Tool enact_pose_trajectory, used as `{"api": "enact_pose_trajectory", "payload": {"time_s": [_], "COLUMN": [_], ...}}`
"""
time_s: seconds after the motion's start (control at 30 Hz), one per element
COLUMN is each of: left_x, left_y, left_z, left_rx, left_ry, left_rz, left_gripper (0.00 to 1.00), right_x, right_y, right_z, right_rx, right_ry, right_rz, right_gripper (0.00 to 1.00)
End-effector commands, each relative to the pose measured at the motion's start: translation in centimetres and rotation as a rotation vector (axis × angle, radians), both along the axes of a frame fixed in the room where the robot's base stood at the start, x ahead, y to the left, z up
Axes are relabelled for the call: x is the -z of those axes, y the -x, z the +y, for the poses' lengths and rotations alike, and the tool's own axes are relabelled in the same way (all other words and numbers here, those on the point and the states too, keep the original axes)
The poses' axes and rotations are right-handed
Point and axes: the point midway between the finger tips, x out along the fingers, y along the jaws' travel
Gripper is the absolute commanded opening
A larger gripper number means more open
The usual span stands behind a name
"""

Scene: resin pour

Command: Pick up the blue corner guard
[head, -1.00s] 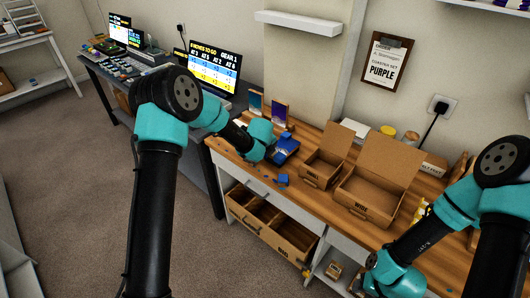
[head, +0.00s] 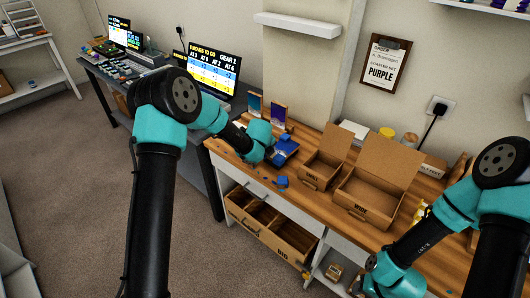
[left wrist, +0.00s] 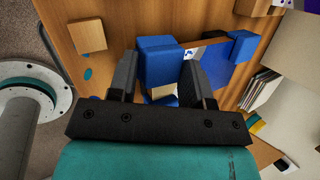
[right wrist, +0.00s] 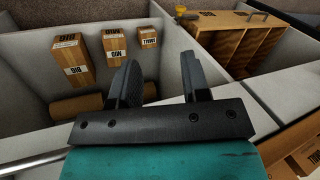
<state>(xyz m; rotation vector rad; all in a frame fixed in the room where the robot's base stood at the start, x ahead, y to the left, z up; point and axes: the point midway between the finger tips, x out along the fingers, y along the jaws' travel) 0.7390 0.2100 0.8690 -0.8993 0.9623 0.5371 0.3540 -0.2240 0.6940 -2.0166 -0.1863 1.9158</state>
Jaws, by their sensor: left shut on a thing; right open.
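In the left wrist view a blue corner guard (left wrist: 157,58) sits between the fingers of my left gripper (left wrist: 160,68), which is shut on it. In the head view this gripper is at the left end of the wooden bench, beside blue pieces (head: 285,149), and its fingertips are hidden by the arm. Another blue piece (left wrist: 243,45) lies to the right in the left wrist view. My right gripper (right wrist: 160,62) is open and empty above a grey-walled compartment.
Two open cardboard boxes (head: 318,169) (head: 366,195) stand on the bench (head: 330,212). An open wooden drawer (head: 262,228) juts out below. Several small labelled cartons (right wrist: 72,66) stand in the compartment under my right gripper. A wooden block (left wrist: 88,35) lies left of my left gripper.

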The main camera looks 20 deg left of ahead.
Motion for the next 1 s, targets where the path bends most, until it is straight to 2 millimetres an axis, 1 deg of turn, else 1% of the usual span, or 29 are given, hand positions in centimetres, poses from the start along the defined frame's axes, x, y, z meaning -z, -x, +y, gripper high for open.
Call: {"api": "enact_pose_trajectory", "payload": {"time_s": [0.5, 0.77, 0.87, 1.0], "left_x": [-3.3, -3.5, -3.6, -3.8], "left_y": [0.1, 2.3, 3.4, 5.8], "left_z": [-0.1, -0.6, -1.0, -1.6], "left_rx": [0.001, 0.003, 0.004, 0.004], "left_ry": [0.0, -0.001, -0.001, -0.001], "left_rz": [-0.001, -0.001, -0.001, 0.0], "left_gripper": [0.1, 0.1, 0.1, 0.1], "right_x": [0.0, 0.0, 0.0, 0.0], "right_y": [0.0, 0.0, 0.0, 0.0], "right_z": [0.0, 0.0, 0.0, 0.0], "right_rx": [0.0, 0.0, 0.0, 0.0], "right_ry": [0.0, 0.0, 0.0, 0.0], "right_rz": [0.0, 0.0, 0.0, 0.0], "right_gripper": [0.43, 0.43, 0.43, 0.43]}}
